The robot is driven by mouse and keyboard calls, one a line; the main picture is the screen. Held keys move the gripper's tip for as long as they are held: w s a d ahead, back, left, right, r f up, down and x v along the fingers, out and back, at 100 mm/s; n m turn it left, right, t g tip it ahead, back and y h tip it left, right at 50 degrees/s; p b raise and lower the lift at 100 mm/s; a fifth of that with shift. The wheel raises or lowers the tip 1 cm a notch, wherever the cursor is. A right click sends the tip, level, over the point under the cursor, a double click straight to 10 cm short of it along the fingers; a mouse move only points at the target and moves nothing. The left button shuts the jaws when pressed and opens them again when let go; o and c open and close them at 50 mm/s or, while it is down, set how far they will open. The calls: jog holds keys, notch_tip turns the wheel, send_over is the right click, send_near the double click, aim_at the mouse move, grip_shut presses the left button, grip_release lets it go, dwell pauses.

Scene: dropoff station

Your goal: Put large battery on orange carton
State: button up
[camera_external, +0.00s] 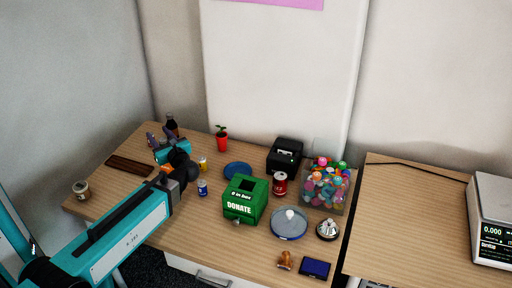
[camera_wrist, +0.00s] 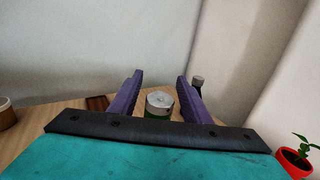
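My gripper (camera_wrist: 158,90) has two purple fingers, spread apart; in the external view it (camera_external: 159,139) is over the back left of the desk. In the wrist view a cylinder with a grey metallic top and green side (camera_wrist: 159,104) shows between the fingers, with gaps on both sides; I cannot tell whether it is the large battery. Two small cylinders, one yellow (camera_external: 203,164) and one blue (camera_external: 202,187), stand right of my wrist; either may be a battery. I cannot make out an orange carton; only a small orange patch (camera_external: 163,168) shows beside my wrist.
A dark bottle (camera_external: 171,125) stands close by my fingers. A red potted plant (camera_external: 221,143), a blue dish (camera_external: 238,170), a green donation box (camera_external: 246,199) and a red can (camera_external: 280,184) stand to the right. A brown slab (camera_external: 130,165) and a jar (camera_external: 82,190) lie left.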

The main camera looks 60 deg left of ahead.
aim_at(165, 142)
jog(key=shift+r, duration=0.2)
jog(key=d, duration=0.3)
jog(key=w+d, duration=0.1)
jog(key=d, duration=0.2)
jog(key=shift+w+d+f+b, duration=0.1)
jog(key=shift+b, duration=0.25)
jog(key=shift+w+d+r+p, duration=0.1)
jog(key=shift+d+r+p, duration=0.15)
jog(key=shift+p, duration=0.4)
jog(key=shift+w+d+f+p, duration=0.1)
jog(key=shift+w+d+p, duration=0.15)
jog(key=shift+d+p, duration=1.1)
jog(key=shift+w+d+f+p, duration=0.1)
jog(key=shift+w+d+p, duration=0.1)
jog(key=shift+d+p, duration=1.15)
jog(key=shift+a, duration=0.15)
